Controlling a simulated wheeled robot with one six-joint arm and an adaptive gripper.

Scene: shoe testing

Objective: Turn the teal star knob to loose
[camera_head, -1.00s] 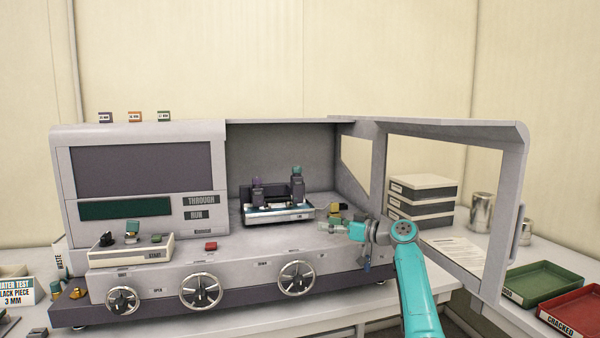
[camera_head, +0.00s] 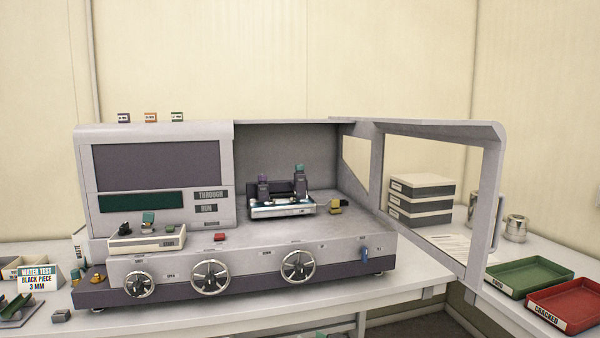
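A small teal knob (camera_head: 299,168) tops the right-hand post of the clamp fixture (camera_head: 283,210) inside the open chamber of the grey machine. It is too small to make out its star shape or its setting. A purple-topped post (camera_head: 263,188) stands to its left on the same fixture. My gripper and arm are out of view, and nothing touches the knob.
The machine's door (camera_head: 490,200) stands open to the right. A yellow-and-dark piece (camera_head: 335,206) sits right of the fixture. Three handwheels, including the right one (camera_head: 298,267), line the front. Green (camera_head: 537,274) and red (camera_head: 565,306) trays lie at right.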

